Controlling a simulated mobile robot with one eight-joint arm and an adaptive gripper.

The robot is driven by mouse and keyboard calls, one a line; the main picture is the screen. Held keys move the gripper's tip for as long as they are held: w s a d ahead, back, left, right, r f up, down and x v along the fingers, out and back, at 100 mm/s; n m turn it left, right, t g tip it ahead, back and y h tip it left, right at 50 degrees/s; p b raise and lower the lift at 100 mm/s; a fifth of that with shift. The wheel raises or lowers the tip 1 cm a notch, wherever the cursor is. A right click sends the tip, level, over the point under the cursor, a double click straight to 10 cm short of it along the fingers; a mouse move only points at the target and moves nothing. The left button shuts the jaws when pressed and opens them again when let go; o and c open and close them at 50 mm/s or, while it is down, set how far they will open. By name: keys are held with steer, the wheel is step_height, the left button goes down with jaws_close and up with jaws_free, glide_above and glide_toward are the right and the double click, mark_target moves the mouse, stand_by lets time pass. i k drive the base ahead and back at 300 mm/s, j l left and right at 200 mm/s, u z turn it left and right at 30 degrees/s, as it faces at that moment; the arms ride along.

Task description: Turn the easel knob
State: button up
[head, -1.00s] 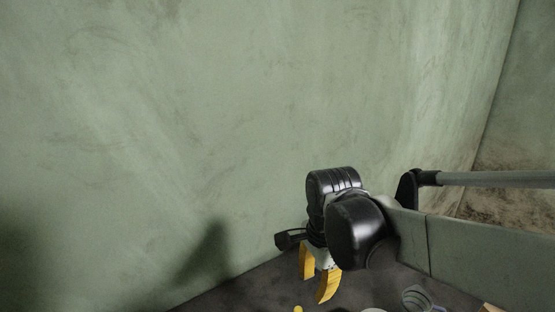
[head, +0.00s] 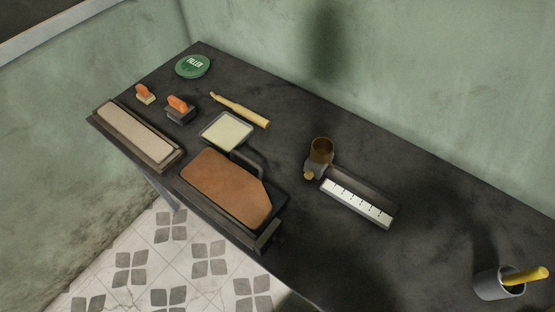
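A tan-brown board (head: 224,184) lies on a dark low stand on the black table, in the front middle of the head view. It may be the easel, but I cannot tell for sure. A small brass-coloured knob (head: 309,175) shows beside an upright brown-topped cylinder (head: 321,150), at the left end of a block with a white marked scale (head: 357,203). I cannot tell whether this knob belongs to an easel. My gripper is not in view.
The black table (head: 420,170) runs along a green wall. A long pale block (head: 134,132), orange-handled tools (head: 179,104), a green filler tin (head: 193,66), a pale square plate (head: 226,131) and a wooden-handled tool (head: 241,110) fill its left. A grey cup (head: 495,285) stands bottom right.

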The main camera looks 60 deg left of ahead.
mark_target(280, 241)
steer(key=u, duration=2.8)
steer(key=j, duration=0.1)
